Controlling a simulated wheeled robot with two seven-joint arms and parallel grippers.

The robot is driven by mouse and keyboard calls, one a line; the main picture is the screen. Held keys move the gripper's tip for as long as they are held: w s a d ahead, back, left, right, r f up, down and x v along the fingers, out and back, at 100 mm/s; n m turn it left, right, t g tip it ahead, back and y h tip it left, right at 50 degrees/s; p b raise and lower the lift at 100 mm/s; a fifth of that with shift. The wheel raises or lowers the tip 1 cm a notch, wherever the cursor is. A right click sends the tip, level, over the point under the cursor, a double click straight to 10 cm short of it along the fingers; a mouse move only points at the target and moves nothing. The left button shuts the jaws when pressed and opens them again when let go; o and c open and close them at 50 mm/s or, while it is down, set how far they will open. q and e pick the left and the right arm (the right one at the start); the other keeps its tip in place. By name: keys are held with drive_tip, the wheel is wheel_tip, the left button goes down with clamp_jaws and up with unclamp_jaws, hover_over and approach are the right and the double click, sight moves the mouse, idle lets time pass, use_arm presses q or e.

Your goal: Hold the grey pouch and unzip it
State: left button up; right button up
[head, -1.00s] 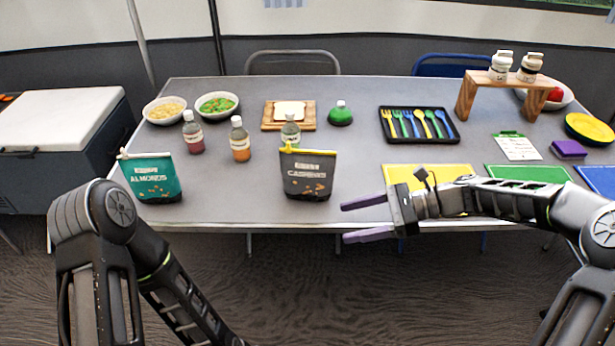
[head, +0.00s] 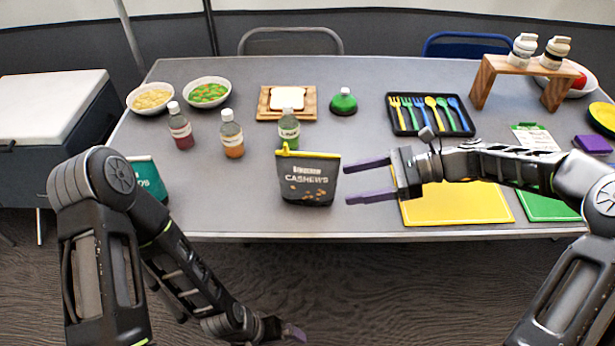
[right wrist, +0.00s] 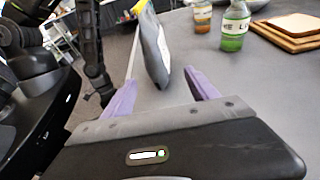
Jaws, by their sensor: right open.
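The grey pouch (head: 307,180) stands upright near the table's front edge, labelled cashews, with a yellow zip strip (head: 308,153) along its top and a yellow tab at the left end. My right gripper (head: 355,180) is open, its purple fingers just right of the pouch and pointing at its side. In the right wrist view the pouch (right wrist: 153,50) is edge-on ahead of the open fingers (right wrist: 160,88), with nothing between them. My left gripper (head: 290,331) is low, in front of the table and below its edge; its fingers are too small to read.
A teal almonds pouch (head: 148,178) is partly hidden behind my left arm. A green bottle (head: 289,129) stands just behind the grey pouch, with an orange bottle (head: 231,136) to its left. A yellow mat (head: 455,206) lies under my right arm. The table (head: 225,205) is clear left of the pouch.

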sight(333, 189)
drive_tip(key=shift+a+f+b, duration=0.2)
drive_tip(key=shift+a+b, duration=0.15)
drive_tip(key=shift+a, duration=0.15)
drive_tip(key=b+x, duration=0.3)
drive_tip(key=x, duration=0.1)
drive_tip(key=shift+a+f, duration=0.2)
drive_tip(key=shift+f, duration=0.05)
drive_tip(key=x, duration=0.3)
drive_tip(key=shift+a+r, duration=0.1)
drive_tip(key=shift+r, duration=0.1)
drive_tip(key=shift+a+f, duration=0.2)
drive_tip(key=shift+a, duration=0.4)
